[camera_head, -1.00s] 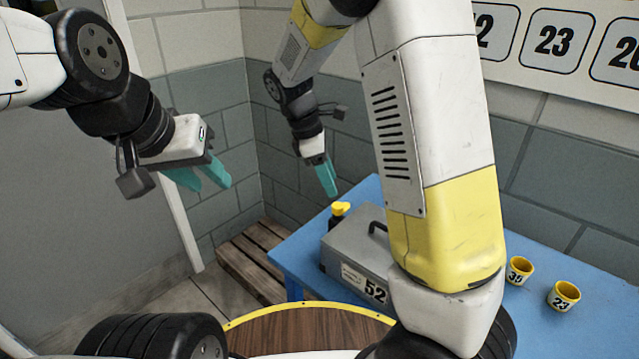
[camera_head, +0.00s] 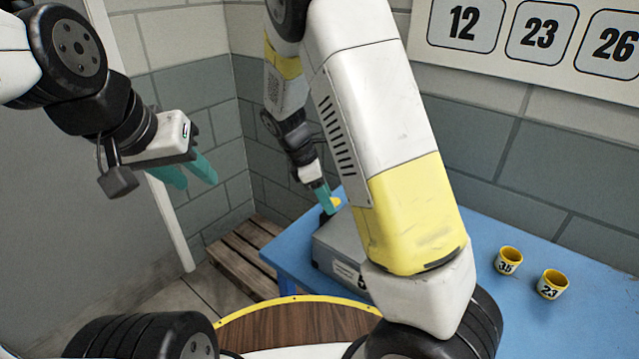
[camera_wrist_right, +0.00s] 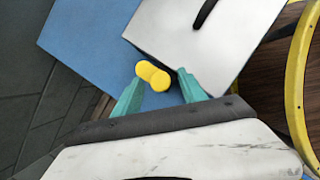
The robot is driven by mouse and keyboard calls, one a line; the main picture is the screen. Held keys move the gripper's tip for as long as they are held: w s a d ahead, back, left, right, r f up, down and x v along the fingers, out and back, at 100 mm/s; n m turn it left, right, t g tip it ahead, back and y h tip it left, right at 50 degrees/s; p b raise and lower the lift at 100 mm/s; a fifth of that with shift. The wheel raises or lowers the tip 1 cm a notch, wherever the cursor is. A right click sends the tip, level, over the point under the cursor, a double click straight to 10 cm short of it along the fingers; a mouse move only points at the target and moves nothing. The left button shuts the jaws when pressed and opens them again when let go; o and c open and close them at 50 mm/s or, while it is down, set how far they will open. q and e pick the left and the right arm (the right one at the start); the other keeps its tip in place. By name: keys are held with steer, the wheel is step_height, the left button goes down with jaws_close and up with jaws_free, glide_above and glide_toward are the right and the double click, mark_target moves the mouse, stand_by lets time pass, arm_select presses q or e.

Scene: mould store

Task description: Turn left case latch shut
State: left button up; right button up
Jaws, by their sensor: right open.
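The grey case (camera_head: 335,247) stands on the blue table, its right part hidden behind my right arm. A yellow latch (camera_head: 336,203) shows at its left end. In the right wrist view the latch (camera_wrist_right: 152,75) is a rounded yellow piece beside the case's edge (camera_wrist_right: 165,55). My right gripper (camera_head: 327,200) is down at the latch. Its teal fingers (camera_wrist_right: 160,85) are open, one on each side of the latch; I cannot tell whether they touch it. My left gripper (camera_head: 196,183) is open and empty, raised at the left, away from the case.
Two yellow-rimmed cups, marked 35 (camera_head: 508,261) and 23 (camera_head: 551,284), stand on the blue table (camera_head: 590,305) to the right. A wooden pallet (camera_head: 240,258) lies on the floor at left. A number board (camera_head: 535,35) hangs on the wall. The table around the cups is clear.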

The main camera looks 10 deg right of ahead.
jaws_close()
steer(key=shift+m, duration=0.3)
steer(key=m+g, duration=0.1)
steer(key=m, duration=0.2)
steer(key=shift+w+g, duration=0.15)
steer(key=shift+g, duration=0.15)
steer(key=m+g+y, duration=0.1)
steer(key=m, duration=0.4)
steer(key=shift+w+d, duration=0.1)
steer(key=shift+w, duration=0.05)
steer(key=m+y, duration=0.1)
steer(key=m, duration=0.1)
steer(key=m+g, duration=0.1)
steer(key=m, duration=0.1)
steer(key=shift+d+r+y, duration=0.1)
steer(key=shift+y, duration=0.3)
steer(key=shift+d+m+g+y, duration=0.15)
steer(key=shift+m+y, duration=0.3)
steer(key=shift+m, duration=0.9)
steer(key=shift+a+m+g+y, duration=0.1)
steer(key=shift+m+g+y, duration=0.25)
steer(key=shift+m, duration=1)
